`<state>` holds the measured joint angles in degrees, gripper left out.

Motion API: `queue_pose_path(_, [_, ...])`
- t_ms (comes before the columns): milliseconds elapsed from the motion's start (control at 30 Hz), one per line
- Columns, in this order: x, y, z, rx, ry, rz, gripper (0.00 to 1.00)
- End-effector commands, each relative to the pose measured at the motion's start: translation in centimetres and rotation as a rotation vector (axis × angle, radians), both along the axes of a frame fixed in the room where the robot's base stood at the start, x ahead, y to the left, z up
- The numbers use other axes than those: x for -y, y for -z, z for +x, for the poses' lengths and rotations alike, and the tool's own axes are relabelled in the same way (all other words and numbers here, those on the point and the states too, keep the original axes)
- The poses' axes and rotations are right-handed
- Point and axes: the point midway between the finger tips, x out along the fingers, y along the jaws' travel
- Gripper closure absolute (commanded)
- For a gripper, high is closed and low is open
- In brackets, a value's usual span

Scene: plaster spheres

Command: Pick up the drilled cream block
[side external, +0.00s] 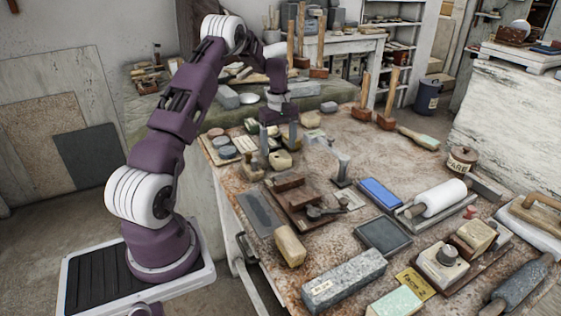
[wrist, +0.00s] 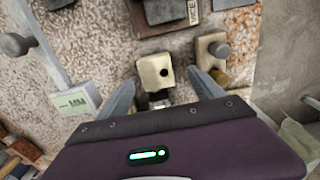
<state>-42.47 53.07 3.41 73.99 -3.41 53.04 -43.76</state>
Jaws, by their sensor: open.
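In the side external view a small cream block (side external: 281,160), which looks like the same one, sits just below my gripper (side external: 279,146). My gripper points down, with its fingers apart and nothing held. In the wrist view the tips of my gripper (wrist: 161,80) lie to the left and right of the block's near part. I cannot tell whether the fingertips reach down beside it. Something small and pale shows between the fingers, below the block.
A wooden piece with a grey knob (wrist: 213,48) lies close to the right finger. A metal stand (side external: 341,163) rises to the right of my gripper. A wooden tray with tools (side external: 300,215) lies in front. Coloured discs (side external: 226,151) lie to the left.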

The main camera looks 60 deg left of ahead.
Motion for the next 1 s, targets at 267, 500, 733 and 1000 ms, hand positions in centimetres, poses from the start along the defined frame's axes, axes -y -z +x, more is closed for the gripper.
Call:
queue_pose_path(267, [-0.2, 4.7, 0.6, -0.001, 0.003, -0.001, 0.24])
queue_pose_path(500, [-0.1, 5.0, 0.6, 0.000, 0.005, 0.000, 0.24])
queue_pose_path(733, [-0.1, 5.0, 0.6, 0.000, 0.005, 0.000, 0.67])
queue_pose_path(1000, [-0.1, 4.9, 0.6, 0.001, 0.006, 0.001, 1.00])
